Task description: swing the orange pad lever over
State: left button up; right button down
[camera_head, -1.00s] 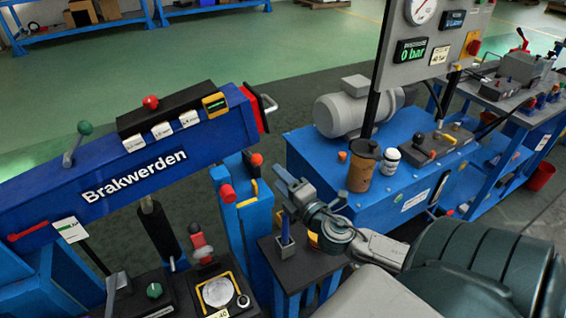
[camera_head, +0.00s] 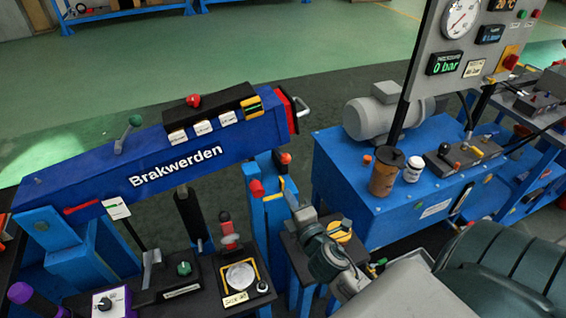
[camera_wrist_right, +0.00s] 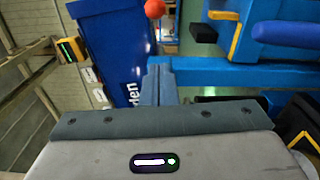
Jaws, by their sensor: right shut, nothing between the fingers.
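A lever with a round orange knob (camera_head: 285,158) stands on the blue upright stand (camera_head: 274,225) right of the Brakwerden beam. A larger red-orange knob (camera_head: 256,188) sits lower on the same stand. I cannot tell surely which is the pad lever. My right gripper (camera_head: 293,205) is just right of the stand, below the orange knob. In the right wrist view its fingers (camera_wrist_right: 160,82) are shut together and empty. There an orange ball (camera_wrist_right: 155,8) shows at the top edge, apart from the fingertips. My left gripper is not in view.
The blue beam (camera_head: 150,165) fills the left. A blue pump unit (camera_head: 330,185) with a motor (camera_head: 385,115) and brown cup (camera_head: 384,175) stands right. A round gauge plate (camera_head: 240,276) is in front. Blue structure (camera_wrist_right: 250,75) lies close ahead in the wrist view.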

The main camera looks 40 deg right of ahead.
jog(key=a, duration=0.2)
jog(key=p, duration=0.3)
send_near(278, 153)
jog(key=w+a, duration=0.4)
jog(key=a, duration=0.1)
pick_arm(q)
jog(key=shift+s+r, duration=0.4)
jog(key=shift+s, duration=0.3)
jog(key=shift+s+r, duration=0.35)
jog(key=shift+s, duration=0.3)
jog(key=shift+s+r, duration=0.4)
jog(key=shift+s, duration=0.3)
pick_arm(e)
jog(key=shift+d+f, duration=0.2)
jog(key=shift+d, duration=0.75)
jog(key=shift+d+f, duration=0.2)
jog(key=shift+d, duration=0.8)
pick_arm(q)
jog(key=shift+p, duration=0.3)
